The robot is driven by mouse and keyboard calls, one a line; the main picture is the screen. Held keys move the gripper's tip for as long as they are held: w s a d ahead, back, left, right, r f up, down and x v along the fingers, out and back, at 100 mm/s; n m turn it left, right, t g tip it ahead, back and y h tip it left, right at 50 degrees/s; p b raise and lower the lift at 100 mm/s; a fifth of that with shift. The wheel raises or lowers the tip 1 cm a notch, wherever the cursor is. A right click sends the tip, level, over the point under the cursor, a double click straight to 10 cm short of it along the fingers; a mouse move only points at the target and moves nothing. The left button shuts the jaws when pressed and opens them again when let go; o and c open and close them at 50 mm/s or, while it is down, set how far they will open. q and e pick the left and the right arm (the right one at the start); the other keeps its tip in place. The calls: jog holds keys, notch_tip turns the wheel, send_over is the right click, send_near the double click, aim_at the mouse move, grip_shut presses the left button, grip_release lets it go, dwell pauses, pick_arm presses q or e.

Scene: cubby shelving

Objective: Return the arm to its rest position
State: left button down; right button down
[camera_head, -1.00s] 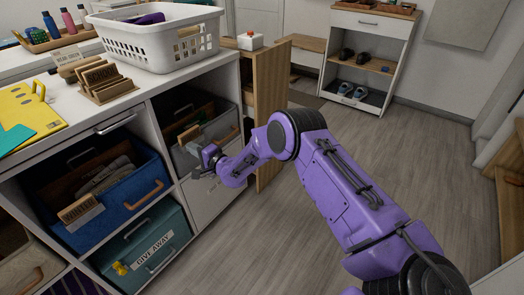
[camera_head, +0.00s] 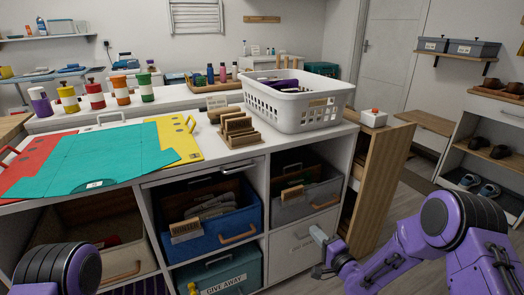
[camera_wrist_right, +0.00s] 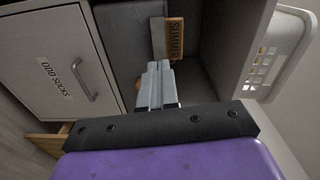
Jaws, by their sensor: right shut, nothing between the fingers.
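My right arm comes in from the lower right of the head view. Its right gripper (camera_head: 322,250) is in front of the cubby shelving (camera_head: 262,170), near the drawer below the grey bin (camera_head: 308,200). In the right wrist view the right gripper (camera_wrist_right: 158,72) has its fingers together with nothing between them, pointing toward the grey bin (camera_wrist_right: 125,35) with the SUMMER tag (camera_wrist_right: 175,38). At the lower left of the head view only a purple and black link of my left arm shows; the left gripper is out of view.
The ODD SOCKS drawer (camera_wrist_right: 52,75) is beside the fingers in the right wrist view. A wooden panel (camera_head: 376,190) stands right of the bin. A white basket (camera_head: 290,108) sits on the counter above. A blue bin (camera_head: 225,228) and GIVE AWAY box (camera_head: 215,275) fill neighbouring cubbies. Floor is open at right.

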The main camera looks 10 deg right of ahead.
jog(key=s+d+f+n+g+h, duration=0.25)
jog(key=s+f+g+h, duration=0.2)
jog(key=s+f, duration=0.65)
jog(key=s+d+f+n+g+h, duration=0.1)
jog(key=s+f+n+g+h, duration=0.35)
jog(key=s, duration=0.95)
jog(key=s+d+f+g, duration=0.25)
jog(key=s+g, duration=0.25)
jog(key=s, duration=0.9)
notch_tip(320, 180, up, 15)
jog(key=s+p, duration=0.1)
jog(key=p, duration=1.4)
jog(key=shift+s+a+f+m+p, duration=0.15)
jog(key=shift+m+p, duration=0.15)
